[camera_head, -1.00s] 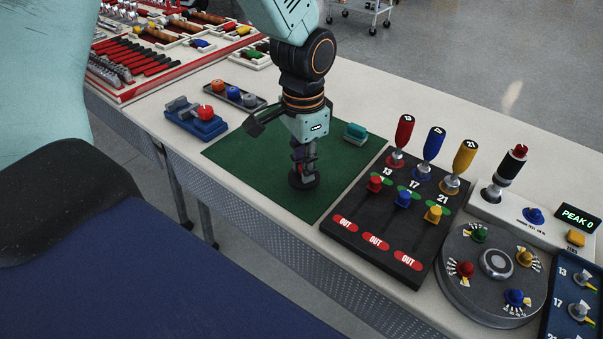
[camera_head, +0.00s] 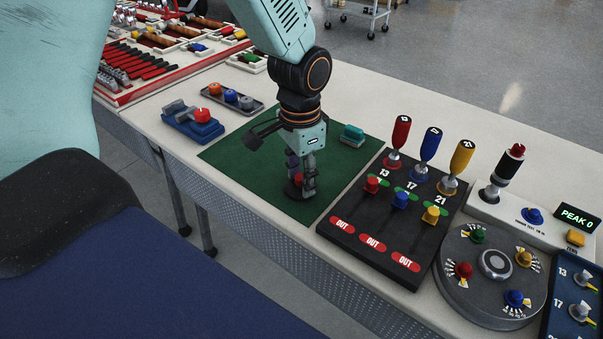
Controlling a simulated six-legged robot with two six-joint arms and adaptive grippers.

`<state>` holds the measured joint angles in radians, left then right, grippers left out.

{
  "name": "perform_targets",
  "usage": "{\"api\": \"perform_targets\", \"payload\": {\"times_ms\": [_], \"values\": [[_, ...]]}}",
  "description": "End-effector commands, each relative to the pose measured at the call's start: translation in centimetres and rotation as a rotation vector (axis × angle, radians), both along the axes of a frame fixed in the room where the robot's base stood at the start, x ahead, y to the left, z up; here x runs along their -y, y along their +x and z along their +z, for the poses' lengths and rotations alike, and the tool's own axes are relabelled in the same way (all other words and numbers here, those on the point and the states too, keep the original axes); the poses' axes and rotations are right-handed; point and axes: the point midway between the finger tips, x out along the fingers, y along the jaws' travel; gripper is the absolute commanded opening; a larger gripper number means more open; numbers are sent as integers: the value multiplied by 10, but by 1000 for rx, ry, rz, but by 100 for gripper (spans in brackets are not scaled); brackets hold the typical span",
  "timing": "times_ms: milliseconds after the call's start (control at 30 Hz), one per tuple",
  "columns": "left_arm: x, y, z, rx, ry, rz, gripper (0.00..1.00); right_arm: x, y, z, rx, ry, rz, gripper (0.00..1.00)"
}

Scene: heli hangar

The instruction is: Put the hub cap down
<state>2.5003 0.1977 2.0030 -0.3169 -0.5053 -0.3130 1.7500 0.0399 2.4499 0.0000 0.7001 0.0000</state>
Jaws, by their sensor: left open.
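The hub cap (camera_head: 293,191) appears as a dark round disc lying on the green mat (camera_head: 250,170), near the mat's front edge. A small red part shows just above it, between the fingers. My left gripper (camera_head: 301,182) points down directly over the hub cap, with its fingers open and low around the red part. The fingers hide part of the disc, and I cannot tell whether they touch it. My right gripper is not in view.
A teal block (camera_head: 352,135) sits at the mat's back right corner. A black panel (camera_head: 340,215) with coloured sliders stands right of the mat. A blue vise-like fixture (camera_head: 193,124) and a tray of knobs (camera_head: 232,97) stand left. Bare mat lies left of the gripper.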

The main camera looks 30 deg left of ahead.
Motion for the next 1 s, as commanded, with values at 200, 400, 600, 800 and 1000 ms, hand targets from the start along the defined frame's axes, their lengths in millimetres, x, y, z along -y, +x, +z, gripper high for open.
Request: {"api": "perform_targets", "payload": {"times_ms": [200,400,600,800,1000], "values": [[0,1,12,4,0,0,42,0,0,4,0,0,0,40],[0,1,53,4,0,1,42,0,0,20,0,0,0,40],[-1,1,93,4,0,0,42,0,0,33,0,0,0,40],[-1,0,117,2,0,0,42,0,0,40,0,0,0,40],[-1,0,123,0,0,0,42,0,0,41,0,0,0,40]]}}
